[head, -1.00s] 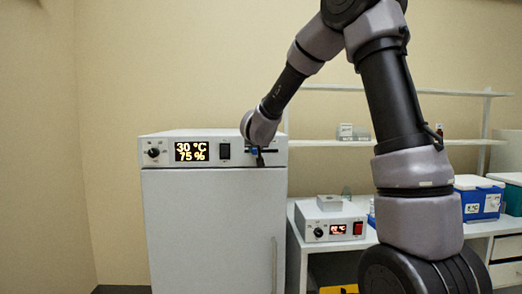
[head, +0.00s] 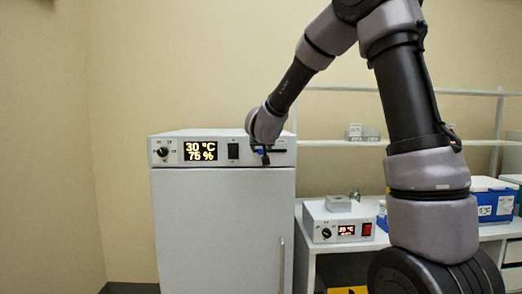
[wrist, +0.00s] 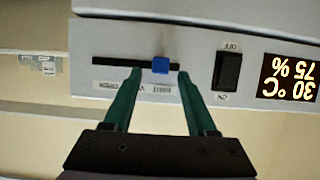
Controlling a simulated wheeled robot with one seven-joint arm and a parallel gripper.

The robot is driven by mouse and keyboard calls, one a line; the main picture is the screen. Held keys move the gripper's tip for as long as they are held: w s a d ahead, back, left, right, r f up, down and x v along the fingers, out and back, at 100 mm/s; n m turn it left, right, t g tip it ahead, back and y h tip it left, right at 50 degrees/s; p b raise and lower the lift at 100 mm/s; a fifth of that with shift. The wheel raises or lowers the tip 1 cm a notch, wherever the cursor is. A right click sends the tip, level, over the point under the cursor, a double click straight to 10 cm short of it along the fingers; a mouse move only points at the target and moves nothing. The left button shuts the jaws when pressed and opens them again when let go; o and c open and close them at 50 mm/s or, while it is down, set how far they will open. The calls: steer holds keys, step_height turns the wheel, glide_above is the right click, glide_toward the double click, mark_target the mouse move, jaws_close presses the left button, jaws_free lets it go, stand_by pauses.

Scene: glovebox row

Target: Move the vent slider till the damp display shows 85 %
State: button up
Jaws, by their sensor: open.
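The white cabinet (head: 222,215) carries the damp display (head: 200,151), which reads 30 °C and 75 %; the same reading shows upside down in the wrist view (wrist: 289,78). The vent slider's blue knob (wrist: 161,65) sits in a dark horizontal slot (wrist: 110,62), towards the slot's right end in the wrist view. My gripper (wrist: 159,75) is open, with one green finger on each side of the knob and a gap to each. In the head view my gripper (head: 264,157) is at the panel and hides much of the slider.
A black rocker switch (wrist: 228,71) lies between the slot and the display. A knob (head: 163,152) is left of the display. A smaller white device (head: 339,222) with a red switch stands on the bench to the right. Blue-and-white boxes (head: 493,196) are farther right.

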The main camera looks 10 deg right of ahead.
steer(key=v, duration=0.9)
steer(key=s+d+r+g+y, duration=0.15)
steer(key=s+r+y, duration=0.35)
steer(key=s, duration=0.6)
steer(key=s+d+f+m+g, duration=0.1)
steer(key=s+d+f, duration=0.1)
steer(key=s, duration=0.4)
steer(key=s+d+f+m+g+h, duration=0.1)
steer(key=s+d+f+g, duration=0.1)
steer(key=s+d, duration=0.2)
steer(key=s+d+f+g, duration=0.2)
steer(key=s+d, duration=0.1)
steer(key=s, duration=0.4)
steer(key=shift+s+f+m, duration=0.2)
steer(key=shift+s+m, duration=0.15)
steer(key=shift+m, duration=0.05)
stand_by(3.9)
